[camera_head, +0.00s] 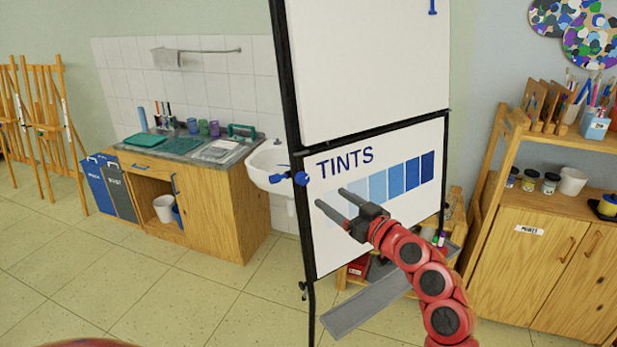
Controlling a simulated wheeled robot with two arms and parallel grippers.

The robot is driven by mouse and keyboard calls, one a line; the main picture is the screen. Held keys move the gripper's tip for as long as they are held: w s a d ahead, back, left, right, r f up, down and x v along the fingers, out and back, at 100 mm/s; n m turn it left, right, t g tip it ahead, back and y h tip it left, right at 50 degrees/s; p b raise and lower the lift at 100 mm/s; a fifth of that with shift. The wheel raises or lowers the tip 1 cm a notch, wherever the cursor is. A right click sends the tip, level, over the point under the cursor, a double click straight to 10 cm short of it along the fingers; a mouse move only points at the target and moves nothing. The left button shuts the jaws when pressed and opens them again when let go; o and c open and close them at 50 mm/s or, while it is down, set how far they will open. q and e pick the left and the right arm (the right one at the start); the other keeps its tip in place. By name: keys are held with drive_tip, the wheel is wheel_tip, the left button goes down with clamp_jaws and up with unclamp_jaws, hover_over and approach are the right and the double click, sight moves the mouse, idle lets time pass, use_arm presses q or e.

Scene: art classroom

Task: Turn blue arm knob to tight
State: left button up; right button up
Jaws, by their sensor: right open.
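A blue knob (289,178) sits on the left black post of a standing white board, at about the height of the heading TINTS. It has a wing on the left and a round end on the right. My right gripper (332,200) is open and empty in front of the board's lower panel (340,245). Its two dark fingers point up and left, to the right of and a little below the knob, apart from it in the picture. My left gripper is out of view.
A grey tray (370,305) sticks out below the board. A wooden shelf cabinet (525,250) with jars and brushes stands at the right. A white sink (268,165) and wooden counter (220,200) stand behind to the left. The tiled floor (180,290) at front left is clear.

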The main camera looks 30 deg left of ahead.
sight(305, 180)
drive_tip(key=p+x, duration=0.1)
drive_tip(key=x, duration=0.7)
drive_tip(key=shift+a, duration=0.15)
drive_tip(key=shift+x, duration=1.3)
drive_tip(key=shift+w, duration=0.1)
clamp_jaws()
